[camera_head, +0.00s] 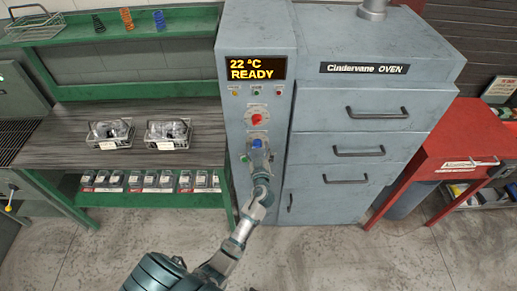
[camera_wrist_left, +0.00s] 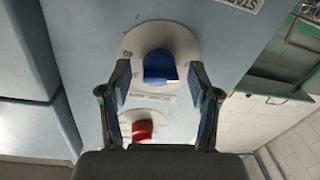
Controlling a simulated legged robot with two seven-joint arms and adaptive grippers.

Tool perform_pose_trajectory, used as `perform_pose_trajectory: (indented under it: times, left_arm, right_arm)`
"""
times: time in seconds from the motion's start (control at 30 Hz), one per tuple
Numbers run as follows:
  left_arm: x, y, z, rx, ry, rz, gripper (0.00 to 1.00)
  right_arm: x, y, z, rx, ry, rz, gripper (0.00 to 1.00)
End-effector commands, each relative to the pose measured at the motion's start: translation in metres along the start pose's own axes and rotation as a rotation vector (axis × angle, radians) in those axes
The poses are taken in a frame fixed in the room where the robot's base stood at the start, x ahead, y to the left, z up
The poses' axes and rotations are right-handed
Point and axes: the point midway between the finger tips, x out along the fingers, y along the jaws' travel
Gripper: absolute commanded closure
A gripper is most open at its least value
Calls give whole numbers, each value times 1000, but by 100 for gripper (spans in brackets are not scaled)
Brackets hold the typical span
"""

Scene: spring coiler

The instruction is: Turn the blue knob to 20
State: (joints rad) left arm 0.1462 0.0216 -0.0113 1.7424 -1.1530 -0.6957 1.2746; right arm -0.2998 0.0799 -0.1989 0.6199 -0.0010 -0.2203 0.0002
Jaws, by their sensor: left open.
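The blue knob (camera_head: 257,144) sits low on the front of the grey control column, below a red knob (camera_head: 255,119). In the left wrist view the blue knob (camera_wrist_left: 160,67) is on a round pale dial plate (camera_wrist_left: 135,42) with printed marks, one looking like 40 at its left. My left gripper (camera_head: 258,153) is at the blue knob. Its two fingers are open, one on each side of the knob, with gaps visible. The mark the knob points to cannot be read. My right gripper is not in view.
The display (camera_head: 256,68) reads 22 °C READY. Small buttons sit below it. The oven (camera_head: 335,120) with drawer handles stands to the right, then a red cabinet (camera_head: 455,145). A bench (camera_head: 70,140) with two wire baskets stands left. The red knob (camera_wrist_left: 142,130) is close to the gripper.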

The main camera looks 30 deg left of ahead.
Motion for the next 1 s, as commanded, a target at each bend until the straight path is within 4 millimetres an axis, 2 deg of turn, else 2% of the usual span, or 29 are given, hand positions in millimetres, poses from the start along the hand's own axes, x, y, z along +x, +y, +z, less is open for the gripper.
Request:
perform_pose_trajectory:
  times: [0.17, 0.27, 0.4, 0.77, 1.0]
  left_arm:
    - [-2, 2, 0, 2, 2, 1, 38]
    - [-2, 3, -1, 2, 2, 1, 60]
    - [-3, 4, -1, 3, 3, 0, 95]
    - [-3, 3, 0, 35, 4, 3, 97]
    - [-3, 2, 2, 169, 13, 3, 97]
  right_arm:
    - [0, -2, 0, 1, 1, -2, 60]
    - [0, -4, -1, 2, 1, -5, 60]
    - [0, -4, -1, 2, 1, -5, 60]
    - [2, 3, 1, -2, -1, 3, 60]
    - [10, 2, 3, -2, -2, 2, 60]
